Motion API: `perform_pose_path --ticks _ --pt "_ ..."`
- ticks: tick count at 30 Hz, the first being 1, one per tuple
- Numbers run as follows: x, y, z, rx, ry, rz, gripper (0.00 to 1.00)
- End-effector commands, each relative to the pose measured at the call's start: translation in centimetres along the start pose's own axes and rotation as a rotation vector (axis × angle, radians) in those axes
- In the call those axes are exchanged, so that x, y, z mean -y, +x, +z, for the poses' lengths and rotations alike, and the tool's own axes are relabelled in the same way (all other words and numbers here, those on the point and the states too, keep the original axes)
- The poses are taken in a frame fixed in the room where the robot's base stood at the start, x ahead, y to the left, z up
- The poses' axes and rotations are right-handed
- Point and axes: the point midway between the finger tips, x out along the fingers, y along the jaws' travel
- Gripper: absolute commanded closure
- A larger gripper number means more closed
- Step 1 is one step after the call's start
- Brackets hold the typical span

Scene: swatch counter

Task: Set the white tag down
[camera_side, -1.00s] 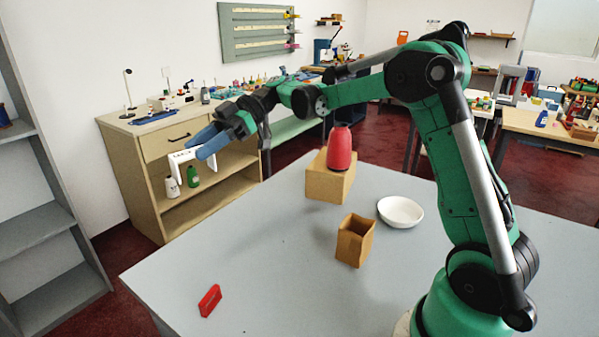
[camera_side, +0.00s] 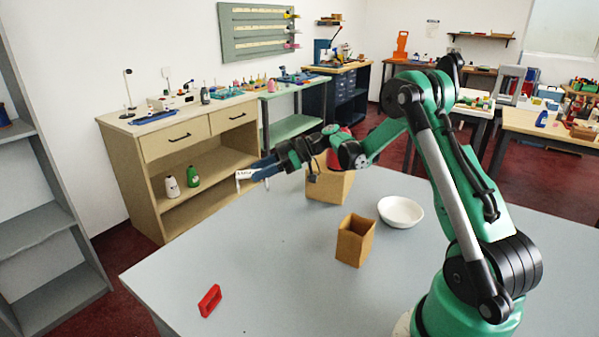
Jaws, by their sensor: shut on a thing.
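The white tag (camera_side: 245,175) is small and pale and sits at the fingertips of my gripper (camera_side: 262,170). My gripper is shut on it. The gripper points left, near the far left edge of the grey table. The tag appears to be held above the table, but its height is hard to tell in this view. The blue fingers cover part of the tag.
On the grey table (camera_side: 262,280) are a red block (camera_side: 210,300), an open brown box (camera_side: 355,240), a white bowl (camera_side: 400,211) and a cardboard box (camera_side: 328,186). A red object (camera_side: 338,133) on it is mostly hidden by my arm. The front middle is clear.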

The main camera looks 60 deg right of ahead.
Motion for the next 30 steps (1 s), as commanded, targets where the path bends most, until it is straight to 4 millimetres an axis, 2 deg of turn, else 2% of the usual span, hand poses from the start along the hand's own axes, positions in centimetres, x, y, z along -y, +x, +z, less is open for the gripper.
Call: perform_pose_path --ticks 3,10,16,29,30 --pt "0.0 1.0 2.4 0.0 0.0 -0.001 1.0" --pt "0.0 1.8 4.3 0.0 -0.001 -0.001 1.0" --pt "0.0 2.8 6.7 0.0 -0.001 -0.001 1.0" --pt "0.0 3.1 7.4 0.0 -0.001 -0.001 1.0" --pt "0.0 3.1 7.5 0.0 -0.001 -0.001 0.56"
